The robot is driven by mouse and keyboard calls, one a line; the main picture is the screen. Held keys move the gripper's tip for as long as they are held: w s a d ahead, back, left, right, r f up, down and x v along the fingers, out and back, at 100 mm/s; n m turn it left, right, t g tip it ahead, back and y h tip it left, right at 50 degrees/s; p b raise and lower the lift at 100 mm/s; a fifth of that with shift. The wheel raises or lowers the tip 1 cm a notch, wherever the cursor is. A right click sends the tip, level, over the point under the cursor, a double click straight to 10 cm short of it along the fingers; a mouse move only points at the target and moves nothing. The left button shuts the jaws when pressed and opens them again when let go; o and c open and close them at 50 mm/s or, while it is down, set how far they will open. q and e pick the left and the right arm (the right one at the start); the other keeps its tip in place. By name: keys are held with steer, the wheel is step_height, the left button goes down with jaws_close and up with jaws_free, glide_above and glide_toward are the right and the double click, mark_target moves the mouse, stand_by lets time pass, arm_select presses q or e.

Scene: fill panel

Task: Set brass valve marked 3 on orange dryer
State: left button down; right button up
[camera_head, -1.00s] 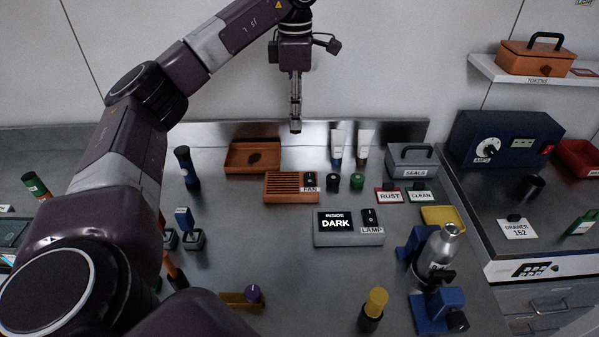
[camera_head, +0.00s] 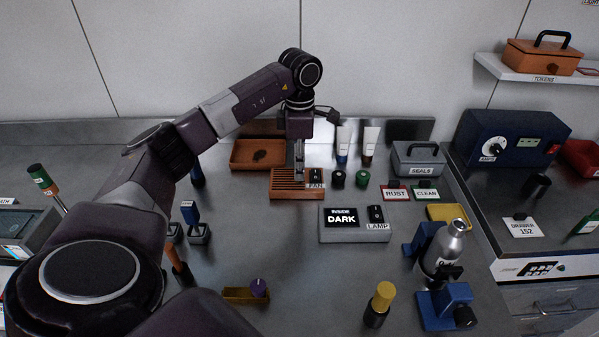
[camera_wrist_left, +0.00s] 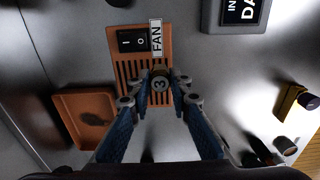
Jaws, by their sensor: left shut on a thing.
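The orange dryer (camera_head: 283,190), a slatted box with a FAN switch (camera_head: 316,176) at its right end, sits on the bench. It also shows in the left wrist view (camera_wrist_left: 128,62). My left gripper (camera_head: 299,170) points straight down over the dryer's slats. In the left wrist view it (camera_wrist_left: 160,82) is shut on the small round brass valve marked 3 (camera_wrist_left: 160,85), with the mark facing the camera. The valve is over the slats near the FAN label. I cannot tell whether it touches them. In the head view the fingers mostly hide the valve. My right gripper is not in view.
An orange tray (camera_head: 240,165) with a dark patch lies behind and left of the dryer. The INSIDE DARK lamp box (camera_head: 354,234) stands in front and right. Dark and green caps (camera_head: 362,177) and tubes stand to the right. Bench in front of the dryer is clear.

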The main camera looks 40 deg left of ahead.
arm_select(q)
step_height(320, 180, down, 2)
steer(key=shift+f, duration=0.15)
steer(key=c, duration=1.8)
jaws_free()
steer(key=shift+f, duration=0.1)
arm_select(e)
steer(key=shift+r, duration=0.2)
arm_select(q)
steer(key=shift+o, duration=0.2)
